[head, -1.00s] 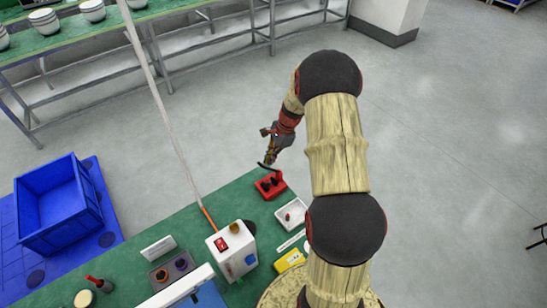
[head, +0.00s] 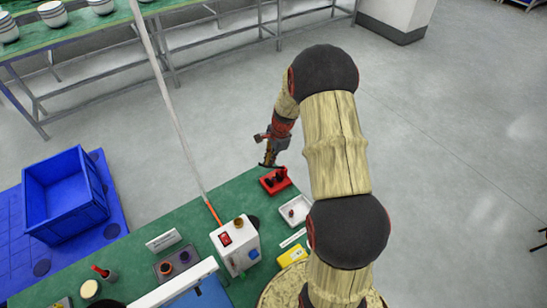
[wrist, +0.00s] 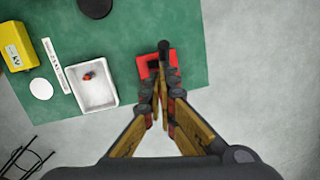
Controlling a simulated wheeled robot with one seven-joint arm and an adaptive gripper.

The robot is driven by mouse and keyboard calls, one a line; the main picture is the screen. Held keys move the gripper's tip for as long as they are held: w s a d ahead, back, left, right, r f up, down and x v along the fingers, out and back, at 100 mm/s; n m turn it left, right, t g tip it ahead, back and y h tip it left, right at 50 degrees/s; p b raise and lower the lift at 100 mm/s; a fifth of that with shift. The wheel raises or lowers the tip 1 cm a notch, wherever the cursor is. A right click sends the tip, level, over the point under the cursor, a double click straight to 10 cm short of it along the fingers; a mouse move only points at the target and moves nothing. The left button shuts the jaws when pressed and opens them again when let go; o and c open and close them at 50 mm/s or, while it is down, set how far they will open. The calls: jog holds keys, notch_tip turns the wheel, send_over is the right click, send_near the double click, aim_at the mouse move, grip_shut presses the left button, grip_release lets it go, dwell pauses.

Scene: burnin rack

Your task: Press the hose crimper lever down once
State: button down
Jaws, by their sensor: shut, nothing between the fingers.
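The hose crimper is a small red device (head: 276,181) at the far edge of the green table. In the wrist view its red base (wrist: 143,68) shows beyond my fingertips, with a black lever (wrist: 164,50) standing out from it towards the camera. My gripper (wrist: 161,97) is shut and empty, its fingertips close to the lever. In the head view my gripper (head: 269,158) hangs just above and beyond the crimper. Whether the fingers touch the lever cannot be told, since they overlap it in the wrist view.
A white tray (head: 284,219) with a small reddish part stands beside the crimper, near a yellow box (head: 291,256). A white box with a red switch (head: 236,245) is on the table to the left. A blue crate (head: 68,219) stands further left. Beyond the table edge is open floor.

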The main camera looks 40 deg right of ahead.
jog(key=a+f+h, duration=0.1)
jog(key=a+f, duration=0.5)
jog(key=f, duration=0.2)
jog(key=shift+w+a+f, duration=0.2)
jog(key=shift+a+f, duration=0.05)
jog(key=shift+f, duration=0.1)
dwell(0.4)
dwell(0.4)
jog(key=s+a+r+p, duration=0.2)
jog(key=a+r, duration=0.2)
jog(key=r, duration=0.8)
jog(key=shift+a, duration=0.4)
jog(key=shift+w, duration=0.1)
